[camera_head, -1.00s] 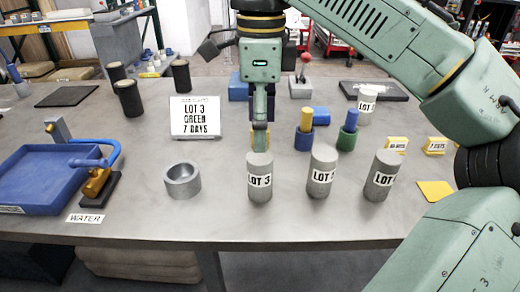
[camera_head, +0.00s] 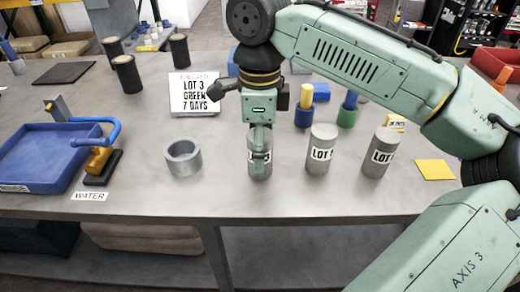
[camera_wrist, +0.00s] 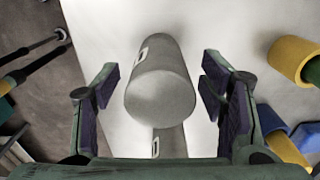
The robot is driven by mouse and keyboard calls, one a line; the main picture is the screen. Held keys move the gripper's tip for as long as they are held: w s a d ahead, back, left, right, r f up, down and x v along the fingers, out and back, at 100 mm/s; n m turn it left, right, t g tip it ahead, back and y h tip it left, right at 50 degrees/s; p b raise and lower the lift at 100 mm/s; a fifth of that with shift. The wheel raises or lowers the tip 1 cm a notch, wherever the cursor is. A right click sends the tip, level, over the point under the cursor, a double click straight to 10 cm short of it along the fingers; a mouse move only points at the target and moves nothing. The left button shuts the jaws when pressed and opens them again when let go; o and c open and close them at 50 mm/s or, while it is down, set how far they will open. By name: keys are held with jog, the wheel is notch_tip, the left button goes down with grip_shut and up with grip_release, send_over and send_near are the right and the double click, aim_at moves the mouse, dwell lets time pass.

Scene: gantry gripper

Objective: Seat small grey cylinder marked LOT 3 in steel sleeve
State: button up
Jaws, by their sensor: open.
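The grey cylinder marked LOT 3 (camera_head: 259,172) stands upright on the table, its label partly hidden behind my gripper (camera_head: 260,148). In the wrist view, the cylinder (camera_wrist: 162,90) shows between the two fingers of my gripper (camera_wrist: 160,85), with a gap on each side. My gripper is open and holds nothing. The steel sleeve (camera_head: 184,169), a short grey ring with an open top, stands on the table to the left of the cylinder and looks empty. The gripper and cylinder are apart from it.
Two more grey cylinders, the nearer one (camera_head: 321,153) and the farther one (camera_head: 376,157), stand to the right. A sign (camera_head: 194,92) stands behind the sleeve. A blue tray (camera_head: 38,180) and a blue-handled tap (camera_head: 100,160) are at left. Table between sleeve and cylinder is clear.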

jog(key=shift+f, duration=0.1)
jog(key=shift+c, duration=0.2)
grip_shut()
dwell(0.6)
